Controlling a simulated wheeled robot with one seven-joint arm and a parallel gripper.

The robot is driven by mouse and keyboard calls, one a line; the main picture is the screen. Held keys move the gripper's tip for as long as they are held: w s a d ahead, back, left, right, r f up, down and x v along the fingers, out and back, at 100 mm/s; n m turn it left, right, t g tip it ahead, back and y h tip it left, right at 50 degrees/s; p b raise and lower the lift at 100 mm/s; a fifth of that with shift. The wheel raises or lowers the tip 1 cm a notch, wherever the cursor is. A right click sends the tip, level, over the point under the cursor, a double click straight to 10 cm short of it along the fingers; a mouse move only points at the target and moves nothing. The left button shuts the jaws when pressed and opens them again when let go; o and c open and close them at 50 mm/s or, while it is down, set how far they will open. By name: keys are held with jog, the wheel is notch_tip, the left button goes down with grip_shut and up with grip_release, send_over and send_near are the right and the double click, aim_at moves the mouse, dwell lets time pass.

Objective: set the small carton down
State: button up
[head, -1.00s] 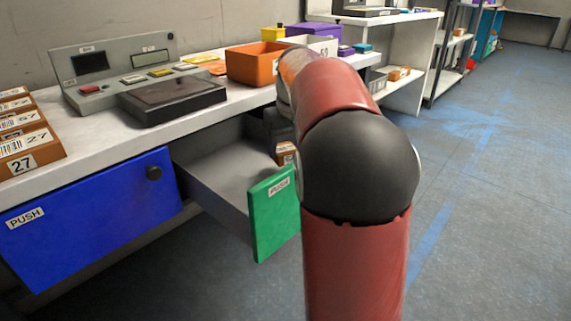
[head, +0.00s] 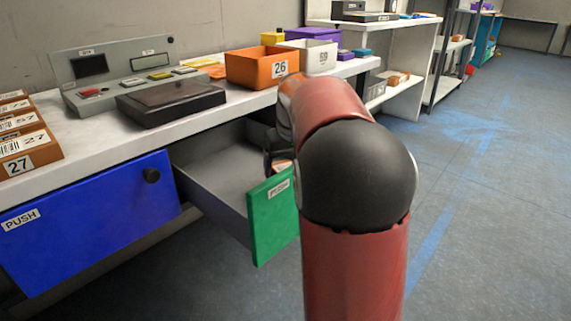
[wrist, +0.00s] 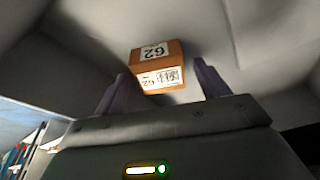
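The small carton (wrist: 160,68) is orange-brown with white labels reading 62, seen in the middle of the wrist view. It rests against a grey surface, apparently inside the open drawer (head: 222,204) with the green PUSH front (head: 272,222). My gripper (wrist: 160,78) is open, with its two purple-grey fingers on either side of the carton and a gap on each side. In the head view my red and black arm hides most of the gripper and carton.
A blue PUSH panel (head: 85,222) is left of the drawer. The white bench (head: 85,135) holds a dark scanner box (head: 172,98), a grey console (head: 110,68), an orange bin (head: 250,72) marked 26 and a white bin (head: 320,58). Floor is clear at right.

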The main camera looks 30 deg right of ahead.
jog(key=shift+r, duration=0.1)
jog(key=p+v, duration=0.2)
jog(key=v, duration=1)
